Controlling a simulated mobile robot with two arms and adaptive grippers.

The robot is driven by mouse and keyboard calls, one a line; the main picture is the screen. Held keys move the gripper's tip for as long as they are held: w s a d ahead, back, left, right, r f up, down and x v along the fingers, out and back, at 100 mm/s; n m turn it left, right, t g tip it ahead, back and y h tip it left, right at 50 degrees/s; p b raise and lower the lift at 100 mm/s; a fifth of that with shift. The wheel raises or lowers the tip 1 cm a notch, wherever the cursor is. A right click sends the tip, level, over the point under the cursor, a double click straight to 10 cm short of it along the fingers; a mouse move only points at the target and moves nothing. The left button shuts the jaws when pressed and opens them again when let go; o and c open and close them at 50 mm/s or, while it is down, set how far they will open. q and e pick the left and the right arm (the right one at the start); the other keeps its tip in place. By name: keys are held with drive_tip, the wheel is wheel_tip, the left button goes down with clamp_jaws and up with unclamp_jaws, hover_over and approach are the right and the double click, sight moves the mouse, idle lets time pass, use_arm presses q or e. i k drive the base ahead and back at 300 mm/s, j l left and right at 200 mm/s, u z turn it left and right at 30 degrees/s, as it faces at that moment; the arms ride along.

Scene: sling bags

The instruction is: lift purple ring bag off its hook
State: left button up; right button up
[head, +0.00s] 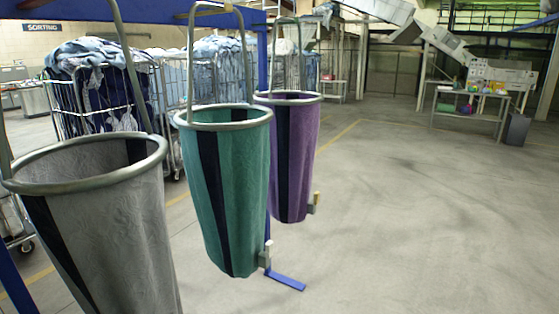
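The purple ring bag (294,160) hangs behind and to the right of the green bag, its left edge partly hidden by it. It is a tapered purple cloth bag with a dark stripe and a grey metal ring (288,98) at its mouth. A metal handle rises from the ring toward the blue rail (160,28). The hook itself is hard to make out. A small yellow-topped tab shows at the bag's lower right. Neither of my grippers is in view.
A green ring bag (228,190) and a grey ring bag (105,230) hang nearer, on the left. A blue foot (285,282) lies on the floor. Wire laundry carts (100,100) stand behind. A table (470,115) stands far right. The floor at right is clear.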

sight(293, 128)
drive_tip(key=i+l+u, duration=0.65)
drive_tip(key=l+u, duration=0.15)
drive_tip(key=i+l+u, duration=0.15)
drive_tip(key=l+u, duration=0.15)
drive_tip(key=l, duration=0.2)
